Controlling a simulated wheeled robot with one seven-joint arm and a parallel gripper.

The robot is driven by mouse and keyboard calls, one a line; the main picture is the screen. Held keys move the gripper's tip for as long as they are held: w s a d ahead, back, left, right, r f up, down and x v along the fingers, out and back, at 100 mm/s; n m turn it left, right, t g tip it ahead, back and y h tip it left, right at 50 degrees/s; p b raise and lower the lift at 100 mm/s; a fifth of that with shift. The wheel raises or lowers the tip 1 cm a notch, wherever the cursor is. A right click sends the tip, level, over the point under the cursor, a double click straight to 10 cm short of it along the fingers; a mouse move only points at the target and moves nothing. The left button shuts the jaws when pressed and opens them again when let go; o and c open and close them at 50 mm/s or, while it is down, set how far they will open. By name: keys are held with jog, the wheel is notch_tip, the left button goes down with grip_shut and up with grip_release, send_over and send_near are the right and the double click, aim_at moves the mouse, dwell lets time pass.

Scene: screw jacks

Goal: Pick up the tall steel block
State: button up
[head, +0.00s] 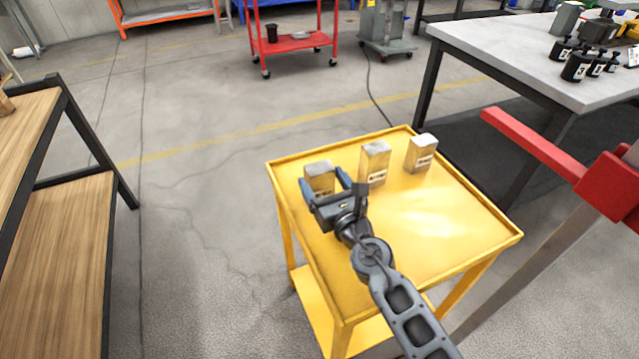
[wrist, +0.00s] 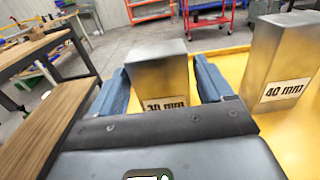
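Three steel blocks stand upright in a row on the yellow cart (head: 440,220). The left block (head: 319,174), labelled in mm with a first digit hard to read, stands between my gripper's fingers; it also shows in the wrist view (wrist: 158,75). The middle block (head: 375,162) looks the tallest and reads "40 mm" in the wrist view (wrist: 285,60). The right block (head: 422,153) has a label too small to read. My gripper (head: 328,184) is open, its blue fingers on either side of the left block, with a narrow gap at the right finger. The block's lower part is hidden.
The cart's near and right surface is clear and has a raised rim. A wooden-topped bench (head: 50,220) stands at left. A grey worktable (head: 530,55) with black jacks (head: 578,66) is at right, near a red beam (head: 535,145). A red cart (head: 295,42) stands behind.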

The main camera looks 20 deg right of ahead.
grip_shut()
jog(key=shift+r, duration=0.2)
dwell(0.6)
